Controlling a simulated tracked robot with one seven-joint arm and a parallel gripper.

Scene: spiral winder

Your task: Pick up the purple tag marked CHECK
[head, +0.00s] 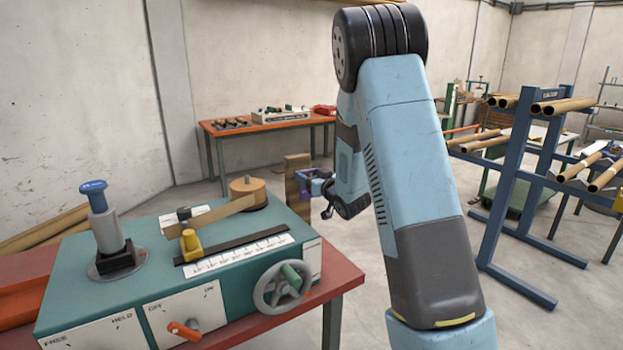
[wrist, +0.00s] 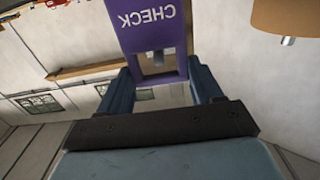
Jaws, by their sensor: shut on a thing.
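The purple tag (wrist: 152,22) shows in the wrist view with the word CHECK in white, upside down in the picture. My gripper (wrist: 160,75) is shut on it, with a blue finger at each side of the tag's end. A hole shows in the tag near the fingers. In the head view the purple tag (head: 304,184) is small, beside the wooden post behind the machine's right end. My gripper (head: 314,182) is at the tag there, partly hidden by my own arm.
A green winding machine (head: 130,290) with a blue-topped lever, yellow slider and handwheel (head: 282,287) stands on a red table (head: 345,274) close by. An orange bench (head: 262,126) is at the back wall. A blue rack (head: 508,185) with cardboard tubes stands right.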

